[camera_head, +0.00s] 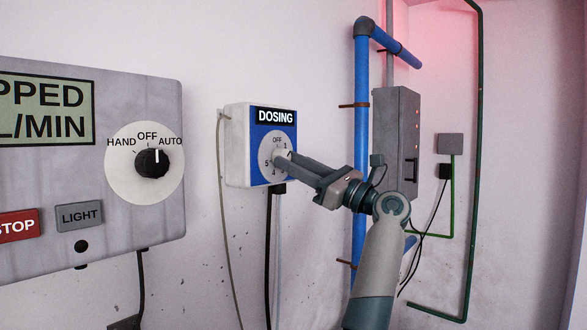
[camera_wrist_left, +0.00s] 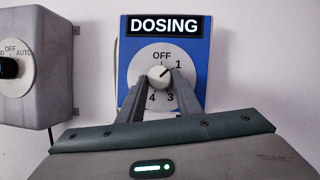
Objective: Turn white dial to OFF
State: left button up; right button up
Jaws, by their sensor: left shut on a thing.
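The white dial (camera_head: 279,156) sits at the centre of a round scale on the blue-faced DOSING box (camera_head: 262,181). The scale reads OFF at the top, with numbers around it. In the left wrist view the dial (camera_wrist_left: 159,76) has a dark pointer line slanting up and right, toward 1. My left gripper (camera_head: 287,158) is at the box, its fingers shut on the dial from both sides. In the left wrist view the fingers (camera_wrist_left: 157,84) reach up to the dial and cover part of the scale's lower half. My right gripper is not in view.
A grey panel (camera_head: 100,185) at left carries a black HAND-OFF-AUTO knob (camera_head: 152,163), a red STOP button (camera_head: 18,224) and a LIGHT button (camera_head: 79,216). A blue pipe (camera_head: 361,90) and a grey cabinet (camera_head: 396,125) are on the right. Cables hang below the DOSING box.

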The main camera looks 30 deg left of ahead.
pick_arm(q)
jog(key=n+g, duration=0.1)
jog(key=n, duration=0.1)
jog(key=n+g+h+b, duration=0.1)
jog(key=n, duration=0.2)
jog(key=n+g, duration=0.1)
jog(key=n, duration=0.1)
jog(key=shift+w+r+h+b, duration=0.25)
jog(key=shift+r+h+b, duration=0.05)
jog(key=shift+r+b, duration=0.1)
jog(key=n+g+h+p, duration=0.1)
jog(key=n, duration=0.2)
jog(key=shift+w+n+p, duration=0.1)
jog(key=shift+n+p, duration=0.25)
jog(key=shift+n, duration=0.05)
jog(key=shift+n+h, duration=0.3)
jog(key=shift+n, duration=0.3)
jog(key=o, duration=1)
jog(key=shift+o, duration=0.2)
